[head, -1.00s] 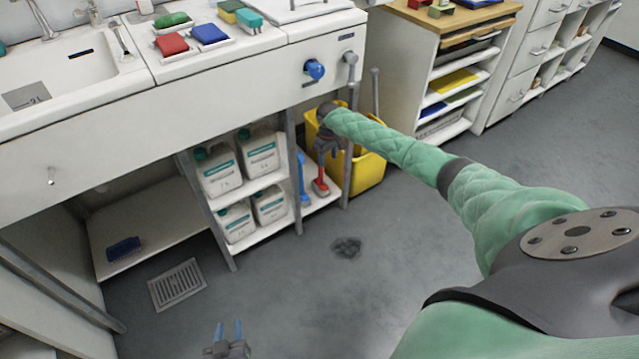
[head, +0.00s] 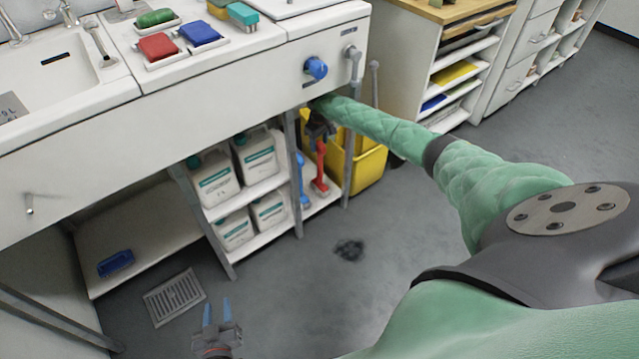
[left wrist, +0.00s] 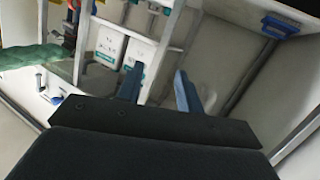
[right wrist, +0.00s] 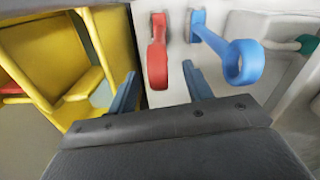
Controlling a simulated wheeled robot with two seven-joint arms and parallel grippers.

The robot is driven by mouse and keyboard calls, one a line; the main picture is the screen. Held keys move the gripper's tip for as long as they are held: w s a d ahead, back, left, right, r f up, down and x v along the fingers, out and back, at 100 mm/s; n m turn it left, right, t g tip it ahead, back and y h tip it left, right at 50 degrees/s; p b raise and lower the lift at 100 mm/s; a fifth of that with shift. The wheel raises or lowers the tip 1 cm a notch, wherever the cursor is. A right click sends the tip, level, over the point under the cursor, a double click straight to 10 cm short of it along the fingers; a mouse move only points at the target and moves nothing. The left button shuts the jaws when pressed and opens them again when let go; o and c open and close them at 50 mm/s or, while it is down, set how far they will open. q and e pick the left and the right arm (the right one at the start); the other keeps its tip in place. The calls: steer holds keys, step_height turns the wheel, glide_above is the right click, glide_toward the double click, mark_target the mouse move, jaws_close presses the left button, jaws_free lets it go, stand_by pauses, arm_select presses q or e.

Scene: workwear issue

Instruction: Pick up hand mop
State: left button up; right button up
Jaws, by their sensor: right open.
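Two long-handled tools, one red (head: 321,172) and one blue (head: 302,180), stand in the narrow bay under the counter. I cannot tell which is the hand mop. In the right wrist view the red handle (right wrist: 157,62) is just beyond the fingertips and between them in the picture. The blue handle (right wrist: 240,62) with its ring end is to its right. My right gripper (right wrist: 160,82) is open and empty; in the head view (head: 318,130) it is at the upper part of the red tool, partly under the counter. My left gripper (head: 217,308) is open and empty over the floor.
A yellow bucket (head: 368,168) stands right of the bay, close to my right gripper. Counter legs (head: 348,165) flank the bay. White canisters (head: 215,180) fill the shelves to its left. A floor drain (head: 174,297) and a dark stain (head: 348,250) mark otherwise open floor.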

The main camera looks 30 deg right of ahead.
mark_target(320, 152)
step_height(320, 152, down, 5)
steer(key=shift+s+d+f+b, duration=0.1)
steer(key=shift+s+b, duration=0.05)
steer(key=shift+b, duration=0.4)
steer(key=shift+f, duration=0.15)
arm_select(q)
step_height(320, 152, up, 13)
steer(key=w+t+h, duration=0.1)
steer(key=w+t, duration=0.2)
steer(key=t, duration=0.1)
steer(key=shift+t, duration=0.3)
arm_select(e)
steer(key=shift+c, duration=0.2)
steer(key=c, duration=1)
